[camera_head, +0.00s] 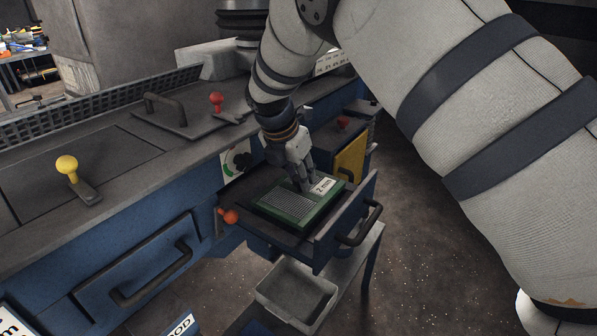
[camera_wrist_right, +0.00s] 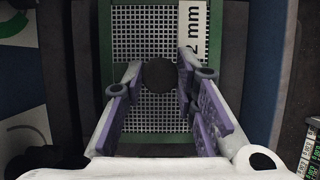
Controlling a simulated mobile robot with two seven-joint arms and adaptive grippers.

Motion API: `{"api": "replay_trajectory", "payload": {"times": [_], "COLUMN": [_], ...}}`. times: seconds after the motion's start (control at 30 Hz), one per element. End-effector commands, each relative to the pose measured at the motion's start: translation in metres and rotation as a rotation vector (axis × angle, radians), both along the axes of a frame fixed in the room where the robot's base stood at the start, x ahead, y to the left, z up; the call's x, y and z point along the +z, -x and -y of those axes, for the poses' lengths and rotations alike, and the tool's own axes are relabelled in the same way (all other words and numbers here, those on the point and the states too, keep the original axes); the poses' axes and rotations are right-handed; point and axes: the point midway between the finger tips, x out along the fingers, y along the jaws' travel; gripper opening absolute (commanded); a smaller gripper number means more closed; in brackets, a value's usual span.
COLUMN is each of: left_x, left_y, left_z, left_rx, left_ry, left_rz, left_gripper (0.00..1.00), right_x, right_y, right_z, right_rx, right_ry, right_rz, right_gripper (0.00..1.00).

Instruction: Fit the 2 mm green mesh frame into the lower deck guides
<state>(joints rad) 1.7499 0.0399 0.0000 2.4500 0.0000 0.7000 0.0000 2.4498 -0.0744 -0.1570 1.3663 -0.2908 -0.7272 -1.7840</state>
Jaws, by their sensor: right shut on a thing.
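The green mesh frame (camera_head: 291,208) with a white "2 mm" label lies level over the open, dark-lined drawer (camera_head: 331,235). Whether it rests on the drawer floor or is held just above it, I cannot tell. In the right wrist view, its mesh (camera_wrist_right: 147,25), green border and a dark round knob (camera_wrist_right: 160,76) show. My right gripper (camera_head: 305,185) points down onto the frame. Its purple-padded fingers (camera_wrist_right: 160,82) are shut on the frame at the knob. The lower deck guides cannot be made out. My left gripper is out of view.
The drawer's front has a dark handle (camera_head: 360,225), and an orange knob (camera_head: 228,215) sits at its left. A grey bin (camera_head: 297,292) stands below. A yellow panel (camera_head: 350,158) is behind. A yellow-knobbed lever (camera_head: 67,165) stands on the machine top. Floor at right is clear.

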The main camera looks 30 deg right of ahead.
Motion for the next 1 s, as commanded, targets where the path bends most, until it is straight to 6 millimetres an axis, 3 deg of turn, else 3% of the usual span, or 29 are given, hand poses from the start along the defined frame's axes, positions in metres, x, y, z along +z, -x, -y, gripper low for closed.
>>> {"api": "replay_trajectory", "payload": {"times": [1.0], "left_x": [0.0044], "left_y": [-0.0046], "left_z": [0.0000], "left_rx": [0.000], "left_ry": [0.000], "left_rz": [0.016], "left_gripper": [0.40], "right_x": [0.0027], "right_y": [-0.0005], "right_z": [-0.0003], "right_rx": [0.001], "right_ry": [-0.001], "right_rz": [0.004], "right_gripper": [0.00]}}
